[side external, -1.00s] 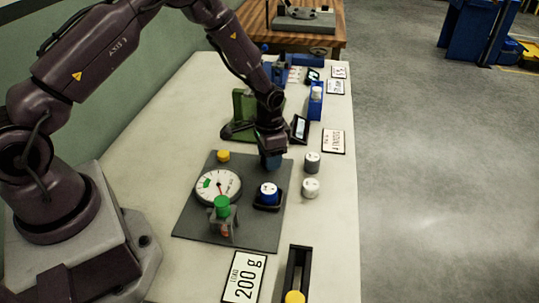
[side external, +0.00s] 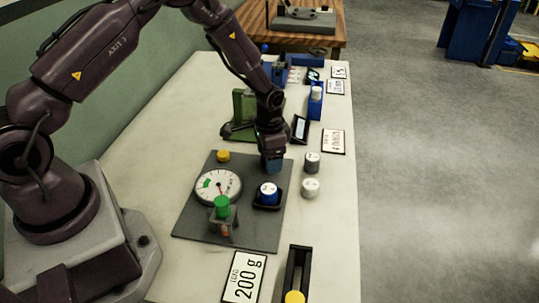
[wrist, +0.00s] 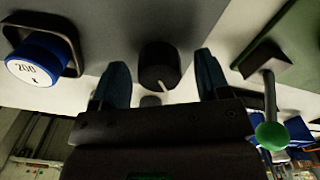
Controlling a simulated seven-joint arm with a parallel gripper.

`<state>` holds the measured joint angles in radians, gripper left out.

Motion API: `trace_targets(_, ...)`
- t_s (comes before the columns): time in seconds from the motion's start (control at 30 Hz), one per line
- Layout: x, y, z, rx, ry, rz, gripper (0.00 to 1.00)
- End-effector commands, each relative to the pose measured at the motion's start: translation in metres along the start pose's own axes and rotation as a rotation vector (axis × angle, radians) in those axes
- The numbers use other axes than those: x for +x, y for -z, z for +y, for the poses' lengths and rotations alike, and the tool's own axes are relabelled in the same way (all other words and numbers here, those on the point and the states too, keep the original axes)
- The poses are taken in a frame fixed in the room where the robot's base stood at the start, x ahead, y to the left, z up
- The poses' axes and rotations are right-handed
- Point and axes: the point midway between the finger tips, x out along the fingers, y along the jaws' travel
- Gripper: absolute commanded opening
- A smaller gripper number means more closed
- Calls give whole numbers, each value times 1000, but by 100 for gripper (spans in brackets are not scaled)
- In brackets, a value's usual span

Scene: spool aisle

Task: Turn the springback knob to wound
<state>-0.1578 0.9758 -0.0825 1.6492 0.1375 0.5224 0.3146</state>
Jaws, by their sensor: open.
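The springback knob, a dark round knob (wrist: 159,65) with a white pointer line, shows in the wrist view between my two fingers. Clear gaps show on both sides of it, so the fingers do not appear to touch it. The pointer line points toward the bottom of the wrist view. No marking that reads "wound" can be made out. My gripper (wrist: 160,80) is open and has blue finger pads. In the side view my gripper (side external: 273,163) is low over the upper right of the dark grey plate (side external: 190,218), hiding the knob.
The plate carries a dial gauge (side external: 217,187), a green-topped fixture (side external: 222,208), a yellow button (side external: 223,156) and a blue-sided weight (side external: 268,193) in a black holder. Two cylinders (side external: 312,162) (side external: 310,187) stand to the right. A green stand (side external: 243,112) is behind my gripper.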

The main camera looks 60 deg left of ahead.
Motion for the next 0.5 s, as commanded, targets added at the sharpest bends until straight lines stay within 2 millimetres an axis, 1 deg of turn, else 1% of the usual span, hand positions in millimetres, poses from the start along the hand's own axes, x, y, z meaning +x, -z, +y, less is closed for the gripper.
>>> trace_targets(0.13,-4,0,0,0,1,2,69)
trace_targets(0.23,-16,1,0,-1,1,3,69)
trace_targets(0.37,-43,1,-1,-1,2,5,69)
trace_targets(0.5,-76,1,-1,-1,3,6,69)
